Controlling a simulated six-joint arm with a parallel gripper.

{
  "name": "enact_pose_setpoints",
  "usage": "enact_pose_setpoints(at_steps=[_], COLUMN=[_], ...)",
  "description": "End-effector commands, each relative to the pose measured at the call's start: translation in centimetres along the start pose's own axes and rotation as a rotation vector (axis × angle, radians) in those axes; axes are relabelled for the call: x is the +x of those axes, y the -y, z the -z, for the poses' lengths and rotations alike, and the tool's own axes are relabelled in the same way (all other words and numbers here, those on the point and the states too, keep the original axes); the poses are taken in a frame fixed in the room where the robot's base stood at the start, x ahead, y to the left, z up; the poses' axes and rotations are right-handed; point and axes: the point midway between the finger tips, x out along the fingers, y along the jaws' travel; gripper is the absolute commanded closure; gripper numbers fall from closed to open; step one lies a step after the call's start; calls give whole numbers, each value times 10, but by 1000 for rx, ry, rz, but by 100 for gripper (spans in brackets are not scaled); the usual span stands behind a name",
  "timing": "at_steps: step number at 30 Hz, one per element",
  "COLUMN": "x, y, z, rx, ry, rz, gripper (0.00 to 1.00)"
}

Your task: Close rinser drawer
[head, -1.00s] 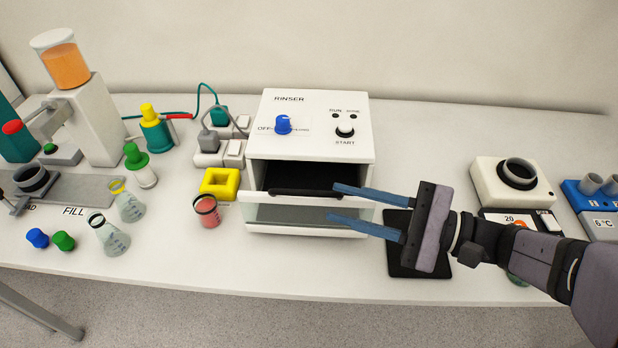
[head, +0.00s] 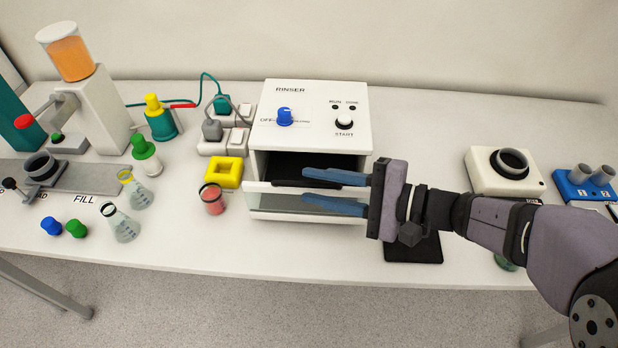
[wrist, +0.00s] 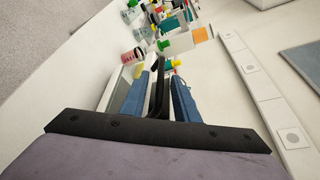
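In the wrist view the black handle (wrist: 158,88) shows between the separated fingers of my gripper (wrist: 160,76). Whether either finger touches it I cannot tell.
A red-filled beaker (head: 213,203) and a yellow block (head: 223,172) stand just left of the drawer. Flasks (head: 121,226) and blue and green caps (head: 52,226) are farther left. A black pad (head: 413,250) lies on the table below my gripper.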

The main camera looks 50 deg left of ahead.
Motion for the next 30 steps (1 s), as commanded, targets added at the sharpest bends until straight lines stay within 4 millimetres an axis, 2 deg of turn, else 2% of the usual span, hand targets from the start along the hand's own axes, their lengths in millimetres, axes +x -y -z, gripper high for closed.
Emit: enact_pose_setpoints(at_steps=[6, 16, 17, 20, 26, 30], x=[19, 22, 22, 22, 22, 25], y=[1, 0, 0, 0, 0, 4], z=[-1, 0, 0, 0, 1, 9], rx=[-1, 0, 0, 0, 0, -2], ry=[1, -1, -1, -1, 0, 0], rz=[1, 1, 1, 1, 1, 2], gripper=[72, 72, 74, 98, 100, 100])
